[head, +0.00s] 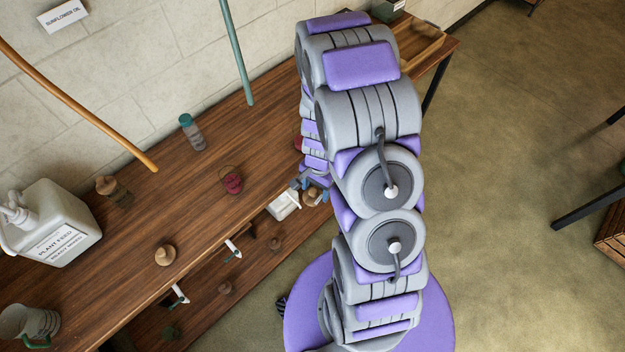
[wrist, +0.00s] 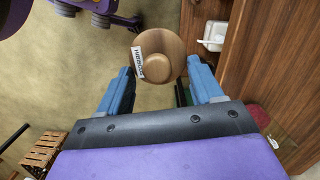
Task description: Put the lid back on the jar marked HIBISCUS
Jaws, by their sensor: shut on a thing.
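My gripper (wrist: 163,90) is shut on a round wooden lid with a knob (wrist: 170,52), which has a white tag reading HIBISCUS. In the head view my gripper (head: 314,188) and the lid (head: 311,198) are partly behind my arm, at the table's front edge. A small clear jar with dark red contents (head: 232,183) stands on the table, to the left of my gripper. Another dark red item (head: 298,143) shows partly behind my arm. The wrist view shows a dark red item (wrist: 259,115) at the right; I cannot read any jar label.
A wooden lid (head: 165,254), a green-capped bottle (head: 192,133), a plant feed jug (head: 50,226) and a jar with a wooden top (head: 112,190) stand on the table. A lower shelf (head: 205,312) carries small items.

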